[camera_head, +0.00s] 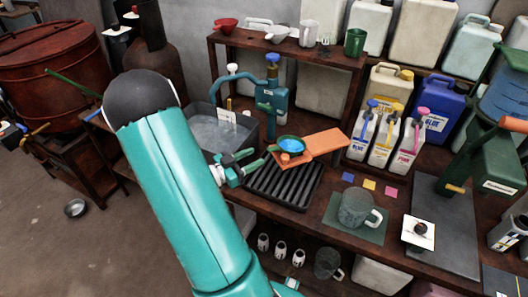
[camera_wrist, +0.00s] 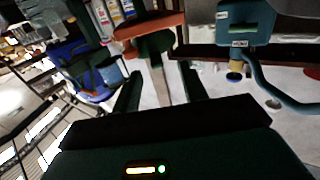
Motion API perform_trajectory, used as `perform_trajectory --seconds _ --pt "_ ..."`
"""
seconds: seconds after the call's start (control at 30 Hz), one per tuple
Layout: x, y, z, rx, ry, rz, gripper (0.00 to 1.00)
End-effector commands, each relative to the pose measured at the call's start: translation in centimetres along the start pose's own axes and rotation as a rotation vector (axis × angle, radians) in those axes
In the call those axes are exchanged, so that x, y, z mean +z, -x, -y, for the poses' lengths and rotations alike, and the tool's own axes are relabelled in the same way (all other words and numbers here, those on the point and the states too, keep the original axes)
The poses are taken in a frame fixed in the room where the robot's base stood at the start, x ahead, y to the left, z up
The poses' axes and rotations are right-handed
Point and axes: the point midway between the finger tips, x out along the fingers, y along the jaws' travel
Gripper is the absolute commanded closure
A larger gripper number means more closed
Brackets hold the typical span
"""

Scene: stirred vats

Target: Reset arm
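My gripper (camera_head: 250,163) is at the end of my teal arm, beside the drying rack at mid-counter. In the wrist view its two fingers (camera_wrist: 161,75) stand apart, with a pale handle (camera_wrist: 157,82) between them and gaps on both sides. The handle belongs to a green ladle (camera_head: 289,144) holding blue liquid. The ladle's bowl sits at the left end of an orange paddle-shaped piece (camera_head: 320,146), which also shows in the wrist view (camera_wrist: 150,24). Whether bowl and orange piece touch is unclear.
A black ribbed rack (camera_head: 284,184) lies below the gripper. A sink (camera_head: 205,128) with a teal tap (camera_head: 273,95) is behind. A grey mug (camera_head: 357,207) stands on a mat. Labelled jugs (camera_head: 385,138) stand at right.

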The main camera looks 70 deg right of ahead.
Motion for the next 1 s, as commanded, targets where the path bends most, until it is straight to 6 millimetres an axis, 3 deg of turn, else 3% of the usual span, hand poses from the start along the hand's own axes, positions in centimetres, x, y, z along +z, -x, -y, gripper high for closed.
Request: perform_trajectory --seconds 0.1,0.33,0.77,0.87,1.0 --pt "-0.2 2.8 0.1 -0.003 -0.001 -0.005 0.57" --pt "-0.3 6.6 0.1 0.003 -0.004 -0.011 0.57" --pt "-0.4 7.6 0.1 0.005 -0.006 -0.013 0.57" --pt "-0.6 7.9 0.8 -0.032 -0.024 0.017 0.57" --pt "-1.5 10.0 4.5 -0.214 -0.099 0.155 0.57"
